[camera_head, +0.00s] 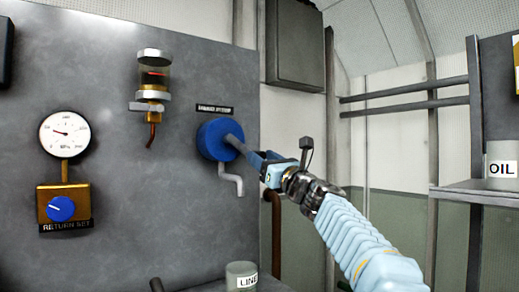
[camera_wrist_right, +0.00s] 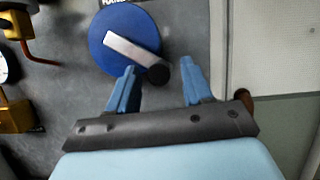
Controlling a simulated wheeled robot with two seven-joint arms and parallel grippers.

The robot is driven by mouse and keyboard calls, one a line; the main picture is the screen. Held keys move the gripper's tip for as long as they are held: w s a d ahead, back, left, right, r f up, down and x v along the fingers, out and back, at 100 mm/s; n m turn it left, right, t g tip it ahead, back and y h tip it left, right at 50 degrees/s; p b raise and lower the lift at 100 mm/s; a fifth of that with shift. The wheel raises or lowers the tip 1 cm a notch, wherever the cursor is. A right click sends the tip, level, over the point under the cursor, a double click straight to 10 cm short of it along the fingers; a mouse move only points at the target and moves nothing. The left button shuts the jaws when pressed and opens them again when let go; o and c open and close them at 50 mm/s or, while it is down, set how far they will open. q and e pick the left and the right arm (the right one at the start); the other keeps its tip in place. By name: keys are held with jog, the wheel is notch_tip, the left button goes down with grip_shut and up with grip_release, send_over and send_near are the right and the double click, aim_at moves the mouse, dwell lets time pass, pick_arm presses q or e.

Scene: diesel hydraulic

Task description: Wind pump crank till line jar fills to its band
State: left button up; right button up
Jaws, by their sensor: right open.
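The pump crank has a round blue hub (camera_head: 215,140) on the grey panel and a grey arm (camera_wrist_right: 130,52) ending in a dark knob (camera_wrist_right: 158,74). My right gripper (camera_head: 264,160) is open at the crank. In the right wrist view its two blue fingers (camera_wrist_right: 158,66) stand either side of the knob, the left one closer; contact cannot be told. A small glass jar (camera_head: 154,75) with a red band and amber liquid low down is mounted on the panel. A grey container marked LINE (camera_head: 241,270) stands at the bottom edge, partly cut off.
A bent grey spout (camera_head: 232,179) hangs below the hub. Left on the panel are a white gauge (camera_head: 65,134) and a brass block with a blue knob (camera_head: 61,208). An OIL container (camera_head: 502,165) stands on a shelf at the right.

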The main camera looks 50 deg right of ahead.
jog(key=shift+x, duration=1.05)
grip_shut()
